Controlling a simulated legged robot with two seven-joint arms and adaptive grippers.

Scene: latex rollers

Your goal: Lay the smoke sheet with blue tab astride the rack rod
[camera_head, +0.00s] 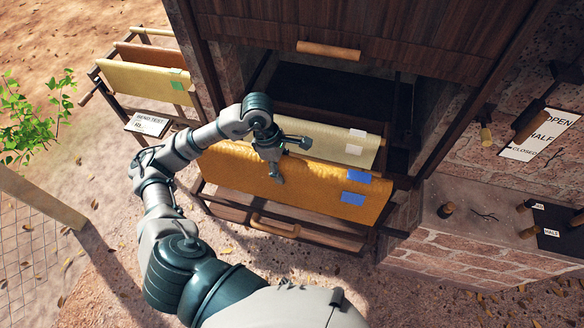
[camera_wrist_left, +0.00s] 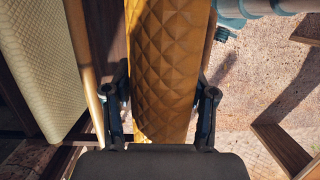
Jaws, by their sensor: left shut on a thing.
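The amber smoke sheet with the blue tab (camera_head: 235,172) hangs as a long fold at the front of the pull-out rack (camera_head: 330,240). Its blue tabs (camera_head: 358,177) show near its right end. My left gripper (camera_head: 274,172) is at the middle of the sheet's top edge, shut on it. In the left wrist view, the quilted sheet (camera_wrist_left: 168,70) passes between the two fingers of the gripper (camera_wrist_left: 161,95). A wooden rod (camera_wrist_left: 88,75) runs beside the sheet there. Whether the sheet bears on a rod is hidden. My right gripper is not in view.
A pale sheet with a white tab (camera_head: 310,133) hangs just behind. A side rack at left holds a yellow sheet with a green tab (camera_head: 140,82). The smokehouse door (camera_head: 400,30) is raised above the dark opening. A brick ledge (camera_head: 470,225) stands at right.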

